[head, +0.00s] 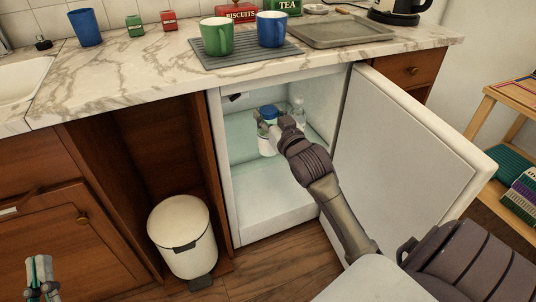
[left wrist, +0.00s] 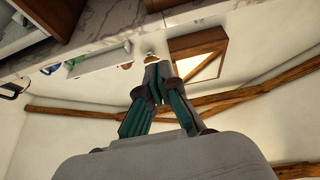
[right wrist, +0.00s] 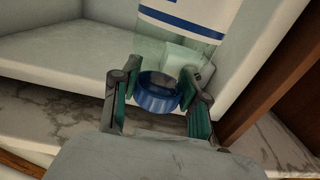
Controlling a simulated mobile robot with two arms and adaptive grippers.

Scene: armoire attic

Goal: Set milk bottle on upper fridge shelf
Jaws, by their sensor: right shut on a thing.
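The milk bottle (head: 266,147), white with a blue cap, is upright inside the open fridge, at the upper glass shelf (head: 240,149). I cannot tell whether its base touches the shelf. My right gripper (head: 279,123) is shut on the bottle near its top, and hides part of it. In the right wrist view the fingers lie on either side of the blue cap (right wrist: 157,98), with the blue-striped label (right wrist: 188,18) beyond. My left gripper (head: 41,262) is away at the lower left, empty; its fingertips (left wrist: 155,66) come together in the left wrist view.
The fridge door (head: 400,150) is swung open to the right. A white bin (head: 182,235) stands left of the fridge. The fridge bottom (head: 270,195) is clear.

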